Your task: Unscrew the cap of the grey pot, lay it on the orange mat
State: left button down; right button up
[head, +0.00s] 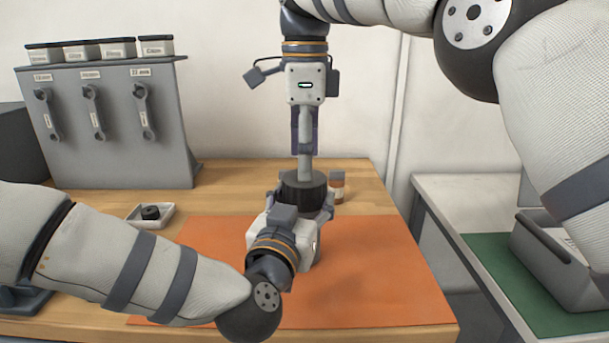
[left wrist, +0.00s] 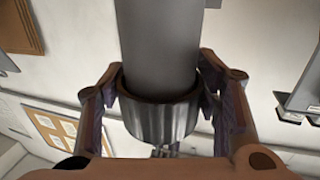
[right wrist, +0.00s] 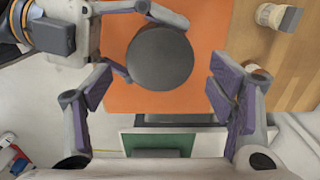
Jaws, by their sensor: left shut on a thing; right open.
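The grey pot (left wrist: 160,40) is smooth and upside down in the left wrist view. Its dark ribbed cap (head: 303,195) is on top of it and shows as a round disc in the right wrist view (right wrist: 160,57). My left gripper (left wrist: 165,90) is shut on the pot from the side, near the cap. The pot's base is hidden in the head view, so I cannot tell whether it rests on anything. My right gripper (right wrist: 165,95) is open and points down above the cap, apart from it. The orange mat (head: 380,270) lies bare around and below the left gripper.
A white dish (head: 160,222) with a small black part (head: 150,213) stands left of the mat. A small white and brown bottle (head: 337,187) stands behind the pot. A grey rack (head: 110,160) holds wrenches at the left back. A grey bin (head: 570,260) stands on the right-hand table.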

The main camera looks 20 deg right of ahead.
aim_at(304, 185)
notch_tip(304, 185, down, 5)
jog(key=shift+f, duration=0.2)
jog(key=c, duration=1.2)
jog(key=o, duration=1.3)
notch_tip(304, 185, up, 5)
jog(key=shift+f, duration=0.2)
pick_arm(q)
jog(key=shift+c, duration=2.4)
grip_release()
